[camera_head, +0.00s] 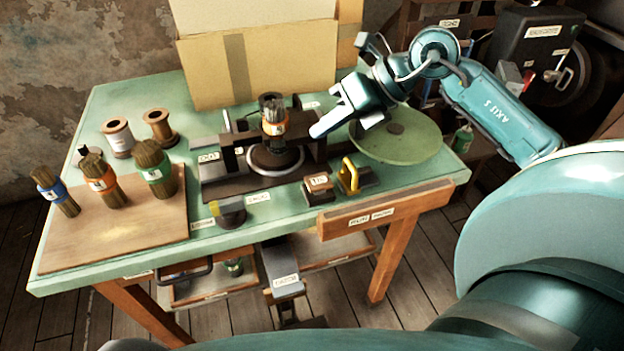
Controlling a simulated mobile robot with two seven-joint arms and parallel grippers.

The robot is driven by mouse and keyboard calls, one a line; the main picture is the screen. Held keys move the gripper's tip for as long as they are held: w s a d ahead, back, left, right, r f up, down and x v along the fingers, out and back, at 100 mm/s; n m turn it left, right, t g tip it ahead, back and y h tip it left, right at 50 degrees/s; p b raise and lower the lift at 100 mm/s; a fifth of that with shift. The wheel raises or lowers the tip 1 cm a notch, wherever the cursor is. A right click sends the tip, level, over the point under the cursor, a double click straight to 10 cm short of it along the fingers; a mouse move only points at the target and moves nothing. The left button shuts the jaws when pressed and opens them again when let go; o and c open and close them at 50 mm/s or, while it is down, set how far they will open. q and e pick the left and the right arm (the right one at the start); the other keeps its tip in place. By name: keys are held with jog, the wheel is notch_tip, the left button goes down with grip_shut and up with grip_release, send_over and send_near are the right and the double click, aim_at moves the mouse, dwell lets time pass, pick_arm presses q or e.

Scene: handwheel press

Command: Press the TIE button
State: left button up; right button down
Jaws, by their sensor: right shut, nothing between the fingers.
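A small dark block (318,191) stands near the front edge of the green table, right of centre. Its pale label seems to read TIE, but the print is small. My right gripper (318,131) comes in from the right and points left. It is shut and empty, above the table at the right side of the dark press frame (228,164). In the picture it is above and behind the labelled block, apart from it. My left gripper is not in view.
A yellow handle (349,175) stands right beside the block. The press holds an upright bundle with an orange band (274,122). A round green disc (425,148) lies to the right. A switch (230,213) is front left. Bundles stand on a wooden board (120,228); a cardboard box (287,62) is behind.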

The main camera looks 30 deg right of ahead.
aim_at(325, 181)
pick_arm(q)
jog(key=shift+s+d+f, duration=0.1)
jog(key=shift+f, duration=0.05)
pick_arm(e)
jog(key=shift+f, duration=0.15)
